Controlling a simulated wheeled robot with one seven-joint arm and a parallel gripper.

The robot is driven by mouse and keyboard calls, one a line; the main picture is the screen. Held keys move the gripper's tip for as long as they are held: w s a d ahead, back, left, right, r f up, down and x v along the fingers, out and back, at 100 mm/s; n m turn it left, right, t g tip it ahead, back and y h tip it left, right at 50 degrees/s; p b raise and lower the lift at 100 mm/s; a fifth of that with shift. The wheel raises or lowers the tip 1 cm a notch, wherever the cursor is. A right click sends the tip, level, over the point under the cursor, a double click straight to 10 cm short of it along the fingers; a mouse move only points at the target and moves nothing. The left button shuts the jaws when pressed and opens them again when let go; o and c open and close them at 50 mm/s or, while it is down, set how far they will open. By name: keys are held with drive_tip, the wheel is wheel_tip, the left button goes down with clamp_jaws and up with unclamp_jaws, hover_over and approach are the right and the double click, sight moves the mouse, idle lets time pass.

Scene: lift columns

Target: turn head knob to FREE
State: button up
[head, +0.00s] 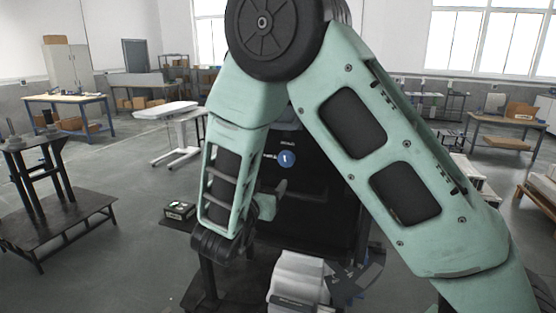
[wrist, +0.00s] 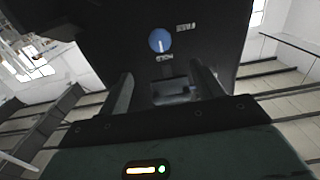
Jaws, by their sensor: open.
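A round blue knob (head: 286,159) with a white pointer line sits on the front of a black column head (head: 310,190), just right of my forearm in the head view. In the wrist view the knob (wrist: 160,40) is on the black panel (wrist: 215,50), with a small label that appears to read HOLD below it and another label at its upper right. My gripper (wrist: 165,85) is open, its two fingers apart below the knob in the picture. Nothing shows between the fingers except the panel and a recessed part.
A dark stand (head: 60,205) with a low platform is at the left. A white adjustable table (head: 168,110) and workbenches (head: 70,98) stand farther back. A small box (head: 180,211) is left of my wrist. Open grey floor lies at the left.

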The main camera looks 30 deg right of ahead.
sight(285, 161)
drive_tip(key=p+x, duration=0.5)
drive_tip(key=x, duration=1)
drive_tip(key=c, duration=1)
